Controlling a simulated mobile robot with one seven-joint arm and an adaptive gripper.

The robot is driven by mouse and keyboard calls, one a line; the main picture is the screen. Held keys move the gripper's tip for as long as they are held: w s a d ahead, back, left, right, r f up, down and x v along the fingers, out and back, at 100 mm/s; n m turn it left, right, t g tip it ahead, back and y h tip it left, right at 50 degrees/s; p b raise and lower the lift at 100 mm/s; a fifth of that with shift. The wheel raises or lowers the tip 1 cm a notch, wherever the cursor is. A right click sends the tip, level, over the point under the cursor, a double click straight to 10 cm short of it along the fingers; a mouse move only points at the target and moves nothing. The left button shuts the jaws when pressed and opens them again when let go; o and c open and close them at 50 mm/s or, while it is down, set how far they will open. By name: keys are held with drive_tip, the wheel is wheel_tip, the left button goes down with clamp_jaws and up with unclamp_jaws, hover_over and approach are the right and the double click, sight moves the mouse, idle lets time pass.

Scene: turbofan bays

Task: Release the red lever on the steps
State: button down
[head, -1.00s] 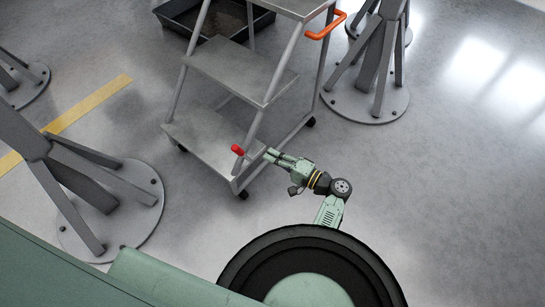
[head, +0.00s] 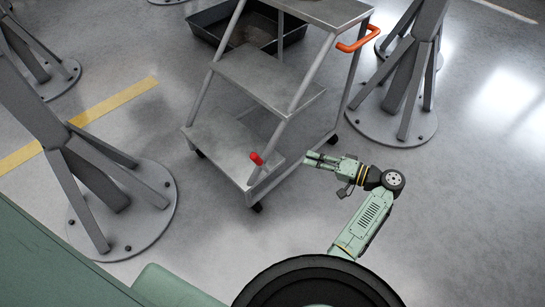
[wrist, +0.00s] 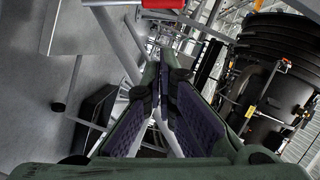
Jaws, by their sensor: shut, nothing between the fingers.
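The grey rolling steps (head: 268,80) stand in the middle of the head view. The red lever (head: 256,158) is at the front right corner of their lowest tread. Red also shows at the top edge of the wrist view, probably the same lever (wrist: 163,4), mostly cut off. My gripper (head: 308,159) is to the right of the lever, with a visible gap between them. Its fingers point left toward the steps. In the wrist view my gripper's fingers (wrist: 165,68) are shut and hold nothing.
Grey stands with round bases are at the left (head: 122,215) and right (head: 395,122). A black tray (head: 215,27) lies behind the steps.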

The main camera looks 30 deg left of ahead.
drive_tip(key=shift+a, duration=0.1)
drive_tip(key=p, duration=0.1)
hover_over(262, 164)
drive_tip(key=w+d, duration=0.5)
drive_tip(key=f, duration=0.1)
drive_tip(key=s, duration=0.1)
drive_tip(key=s+a+f, duration=0.1)
drive_tip(key=a+p, duration=0.1)
drive_tip(key=shift+s+a+f, duration=0.15)
drive_tip(key=shift+s+f, duration=0.1)
drive_tip(key=shift+s, duration=0.15)
